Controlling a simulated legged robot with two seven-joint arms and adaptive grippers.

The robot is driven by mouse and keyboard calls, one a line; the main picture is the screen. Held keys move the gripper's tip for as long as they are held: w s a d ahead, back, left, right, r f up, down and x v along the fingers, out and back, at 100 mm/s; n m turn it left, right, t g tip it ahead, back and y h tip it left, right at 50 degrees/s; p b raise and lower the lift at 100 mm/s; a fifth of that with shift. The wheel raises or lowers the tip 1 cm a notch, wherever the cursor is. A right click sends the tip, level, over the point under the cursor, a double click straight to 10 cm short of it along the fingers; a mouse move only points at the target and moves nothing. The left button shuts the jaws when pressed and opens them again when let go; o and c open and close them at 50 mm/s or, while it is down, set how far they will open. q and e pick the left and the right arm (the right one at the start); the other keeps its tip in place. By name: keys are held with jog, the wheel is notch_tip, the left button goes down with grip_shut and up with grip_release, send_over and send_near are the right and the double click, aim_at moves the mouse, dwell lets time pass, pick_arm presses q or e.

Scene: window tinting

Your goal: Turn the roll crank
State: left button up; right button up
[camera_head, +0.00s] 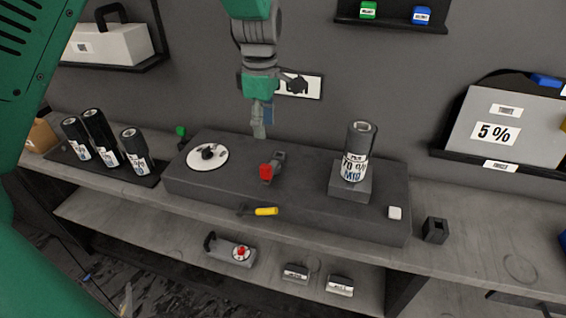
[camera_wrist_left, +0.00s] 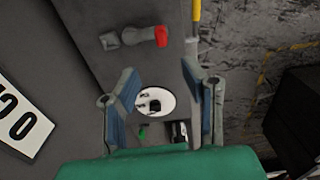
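A crank with a yellow grip (camera_head: 266,211) sticks out from the front face of the dark machine box (camera_head: 300,208). Its yellow grip (camera_wrist_left: 196,12) also shows at the top edge of the left wrist view. My left gripper (camera_head: 262,125) hangs fingers down above the back of the box, behind the crank and apart from it. In the left wrist view its two fingers (camera_wrist_left: 162,100) are spread with nothing between them. My right gripper is not in view.
A red-tipped lever (camera_head: 266,172) stands on the box between my left gripper and the crank. A labelled roll (camera_head: 347,165) stands upright on a block to the right. Several dark rolls (camera_head: 104,140) stand at the left. A small dark holder (camera_head: 435,230) sits on the right bench.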

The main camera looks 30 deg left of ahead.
pick_arm(q)
send_over(269, 167)
jog(key=a, duration=0.2)
notch_tip(269, 167, down, 7)
jog(key=shift+f, duration=0.1)
jog(key=f, duration=0.1)
jog(key=d+f, duration=0.1)
jog(key=f, duration=0.1)
jog(key=d+f, duration=0.1)
jog(key=f, duration=0.1)
jog(key=shift+p, duration=0.3)
jog(key=shift+f, duration=0.35)
jog(key=shift+a+f, duration=0.4)
jog(key=shift+a, duration=0.05)
jog(key=shift+a+f, duration=0.1)
jog(key=shift+a, duration=0.45)
jog(key=c, duration=0.3)
grip_shut()
jog(key=shift+w+d, duration=0.2)
jog(key=shift+d, duration=0.4)
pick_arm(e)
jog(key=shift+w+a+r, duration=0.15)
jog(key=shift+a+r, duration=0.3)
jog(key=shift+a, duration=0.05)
